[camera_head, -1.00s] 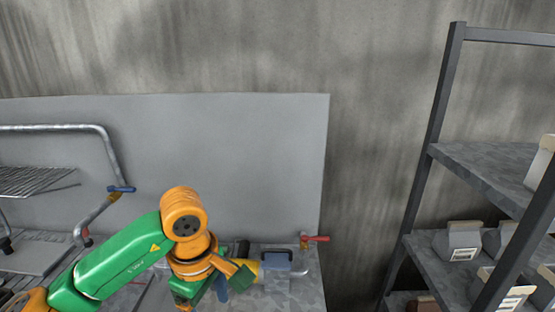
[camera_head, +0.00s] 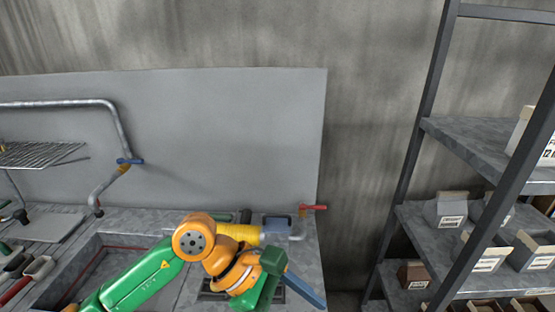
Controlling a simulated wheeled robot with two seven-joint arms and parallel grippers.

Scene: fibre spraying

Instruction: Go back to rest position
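My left arm, green and orange, comes in from the bottom left and reaches over the worktop. My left gripper (camera_head: 302,286) is near the bottom centre, over the right end of the worktop. One blue-grey finger shows, pointing down to the right; the rest of the gripper is hidden behind the wrist, so its opening cannot be told. No held object is visible. My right gripper is not in view.
The grey worktop (camera_head: 130,222) has a sunken basin (camera_head: 95,262). A pipe with a red-handled valve (camera_head: 312,207) and a yellow ribbed part (camera_head: 240,232) lie behind my wrist. A dark metal shelf rack (camera_head: 427,125) with cartons (camera_head: 446,210) stands at the right.

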